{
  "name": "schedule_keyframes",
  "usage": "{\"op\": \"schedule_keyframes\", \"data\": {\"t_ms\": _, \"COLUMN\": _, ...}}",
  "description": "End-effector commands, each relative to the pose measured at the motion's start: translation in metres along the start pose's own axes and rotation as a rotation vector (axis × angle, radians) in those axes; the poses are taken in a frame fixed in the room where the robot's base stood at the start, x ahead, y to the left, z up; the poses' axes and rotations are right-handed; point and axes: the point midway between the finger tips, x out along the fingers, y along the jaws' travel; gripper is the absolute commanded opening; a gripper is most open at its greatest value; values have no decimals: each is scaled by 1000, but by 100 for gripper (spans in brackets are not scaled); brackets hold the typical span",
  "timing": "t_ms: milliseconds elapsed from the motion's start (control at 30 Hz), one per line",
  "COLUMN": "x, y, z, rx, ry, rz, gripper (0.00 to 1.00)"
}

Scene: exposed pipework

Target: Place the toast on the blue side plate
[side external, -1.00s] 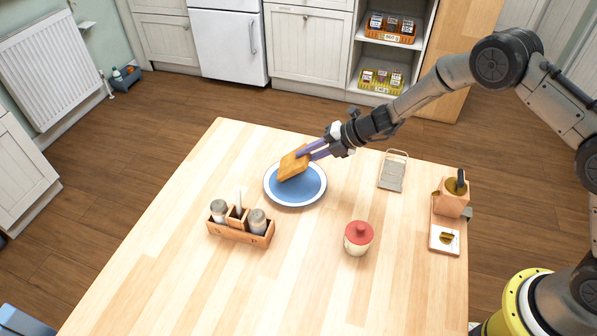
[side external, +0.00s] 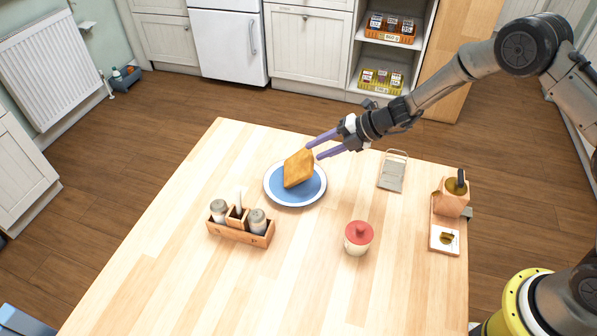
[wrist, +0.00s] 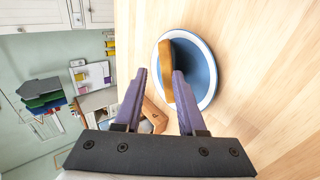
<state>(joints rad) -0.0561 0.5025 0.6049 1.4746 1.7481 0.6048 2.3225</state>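The golden-brown toast (side external: 298,168) is on the blue side plate (side external: 307,193), which has a white rim. The toast looks tilted up rather than flat, and I cannot tell what bears it. My gripper (side external: 313,147) is open, its two purple fingers apart, just to the right of the toast in the side view. In the wrist view, the toast (wrist: 166,82) shows edge-on beyond the fingertips of my gripper (wrist: 160,73), over the plate (wrist: 207,67). The fingers do not grip it.
A wooden caddy (side external: 240,234) with shakers stands left of the plate. A red-lidded jar (side external: 358,238) stands at the front right. The table's front left is clear.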

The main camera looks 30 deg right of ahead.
Motion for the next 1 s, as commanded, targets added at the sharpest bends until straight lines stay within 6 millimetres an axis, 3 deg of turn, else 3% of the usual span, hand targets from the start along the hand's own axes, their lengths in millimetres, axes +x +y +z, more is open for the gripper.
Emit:
{"op": "schedule_keyframes", "data": {"t_ms": 333, "x": -35, "y": 0, "z": 0, "rx": 0, "ry": 0, "rz": 0, "gripper": 40}}
{"op": "schedule_keyframes", "data": {"t_ms": 733, "x": -40, "y": 1, "z": 0, "rx": -1, "ry": 0, "rz": 0, "gripper": 40}}
{"op": "schedule_keyframes", "data": {"t_ms": 1000, "x": -74, "y": 24, "z": 0, "rx": -4, "ry": -2, "rz": 3, "gripper": 40}}
